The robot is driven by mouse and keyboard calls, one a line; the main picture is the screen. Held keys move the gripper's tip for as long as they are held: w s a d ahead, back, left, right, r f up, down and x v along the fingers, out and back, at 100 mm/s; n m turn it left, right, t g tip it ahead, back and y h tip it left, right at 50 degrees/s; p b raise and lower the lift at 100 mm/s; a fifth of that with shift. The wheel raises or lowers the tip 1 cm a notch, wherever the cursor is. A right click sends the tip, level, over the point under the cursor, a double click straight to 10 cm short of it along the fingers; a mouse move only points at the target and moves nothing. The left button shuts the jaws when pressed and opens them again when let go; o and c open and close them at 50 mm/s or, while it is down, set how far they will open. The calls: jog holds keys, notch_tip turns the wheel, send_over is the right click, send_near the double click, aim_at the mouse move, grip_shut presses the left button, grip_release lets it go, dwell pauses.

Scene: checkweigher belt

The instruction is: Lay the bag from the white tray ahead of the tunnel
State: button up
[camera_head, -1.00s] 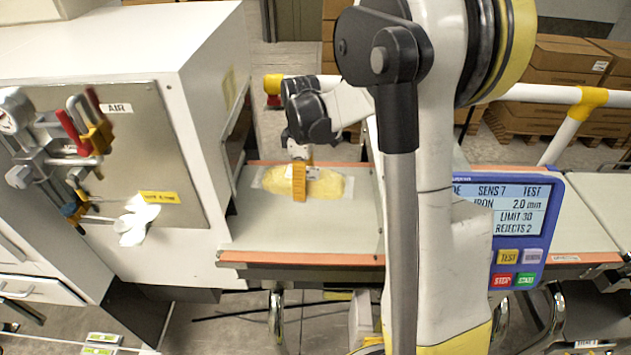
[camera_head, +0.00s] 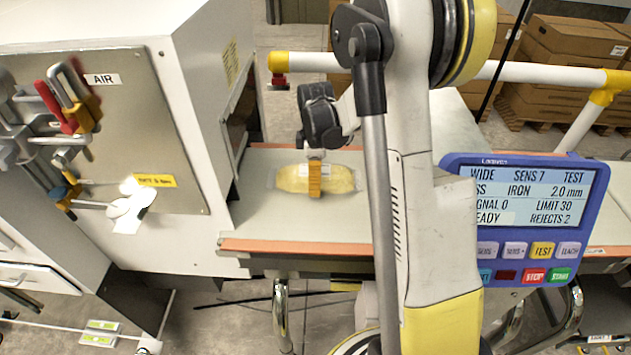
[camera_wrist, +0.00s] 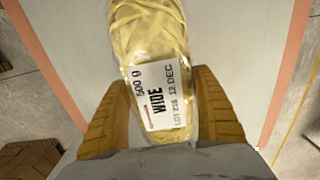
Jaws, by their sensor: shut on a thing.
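A clear bag of yellow pasta (camera_head: 342,180) lies lengthwise over the grey belt (camera_head: 268,221), to the right of the tunnel mouth (camera_head: 240,118) in the white cabinet. My gripper (camera_head: 314,180) is shut on the bag, its yellow fingers across the bag's middle. In the wrist view the fingers (camera_wrist: 165,115) are on both sides of the bag (camera_wrist: 145,30), whose white label reads "500 g WIDE". I cannot tell whether the bag touches the belt. The white tray is not identifiable in these frames.
The tunnel cabinet (camera_head: 185,80) stands to the left, with air fittings on its panel. A blue control display (camera_head: 520,215) stands at the right front. A white and yellow rail (camera_head: 540,75) runs behind the belt, with cartons (camera_head: 565,70) beyond.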

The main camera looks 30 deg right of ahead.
jog(key=shift+f, duration=0.15)
jog(key=o, duration=1.4)
